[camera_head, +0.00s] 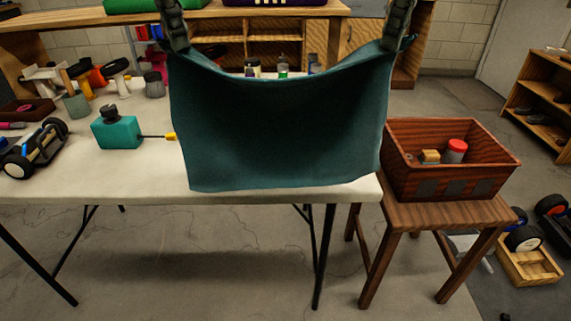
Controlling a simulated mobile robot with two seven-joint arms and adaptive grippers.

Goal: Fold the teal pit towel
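The teal towel (280,130) hangs spread out above the white table (120,185), with its top edge sagging between its two upper corners. Its lower edge is near the table's front edge; I cannot tell whether it touches the tabletop. My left gripper (178,45) is shut on the towel's upper left corner. My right gripper (393,45) is shut on the upper right corner. The fingertips are partly hidden by the cloth. The towel hides the table behind it.
On the table's left stand a teal box with a dark cap (117,132), a wheeled car part (35,150) and several small items. A wooden crate (450,184) sits on a stool (425,213) at the right. Shelves stand behind.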

